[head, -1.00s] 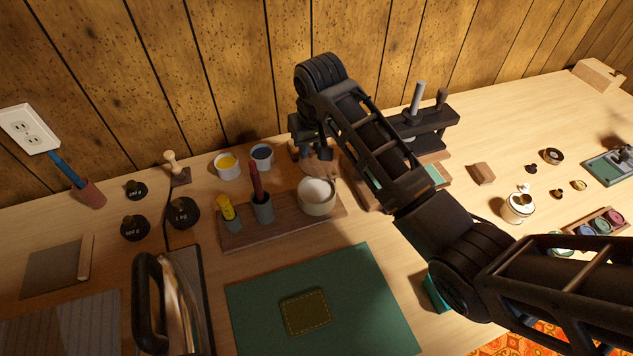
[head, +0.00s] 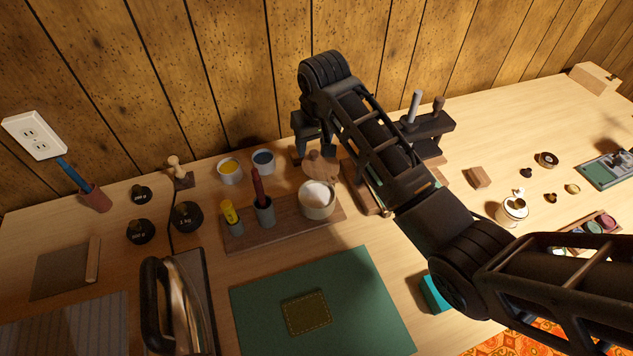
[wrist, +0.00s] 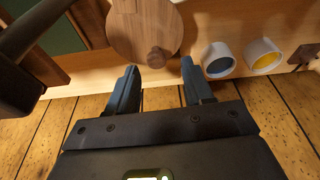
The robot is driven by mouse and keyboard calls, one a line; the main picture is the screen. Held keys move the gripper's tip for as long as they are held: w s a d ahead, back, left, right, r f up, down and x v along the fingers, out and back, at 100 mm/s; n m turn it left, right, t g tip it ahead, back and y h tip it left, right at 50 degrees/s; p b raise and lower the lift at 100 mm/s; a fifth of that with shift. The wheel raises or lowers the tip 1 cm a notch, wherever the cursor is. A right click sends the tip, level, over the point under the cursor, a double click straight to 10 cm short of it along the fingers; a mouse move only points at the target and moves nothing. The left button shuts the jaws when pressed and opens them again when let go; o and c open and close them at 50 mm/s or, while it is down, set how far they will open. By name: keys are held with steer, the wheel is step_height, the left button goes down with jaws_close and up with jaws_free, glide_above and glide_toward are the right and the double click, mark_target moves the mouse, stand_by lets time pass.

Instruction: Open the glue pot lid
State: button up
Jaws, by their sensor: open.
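The glue pot (head: 317,206) is a pale round pot on a wooden tray, its top open and white inside. Its round wooden lid (head: 321,167) is tilted up at the back rim of the pot, with a small knob facing the wall. In the wrist view the lid (wrist: 140,25) is a wood-grained disc with its knob (wrist: 156,57) just ahead of the fingertips. My gripper (head: 314,149) is behind the lid near the wall. In the wrist view my gripper (wrist: 159,67) is open, with nothing between its fingers and apart from the knob.
A yellow paint cup (head: 230,171) and a blue paint cup (head: 263,162) stand left of my gripper. A yellow marker (head: 230,212) and a red-handled tool (head: 258,188) stand in holders on the tray. A dark press (head: 428,130) is to the right. The plank wall is close behind.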

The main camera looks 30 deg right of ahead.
step_height(320, 180, up, 3)
steer(key=shift+f+p, duration=0.1)
steer(key=shift+p, duration=0.95)
steer(key=shift+r, duration=1)
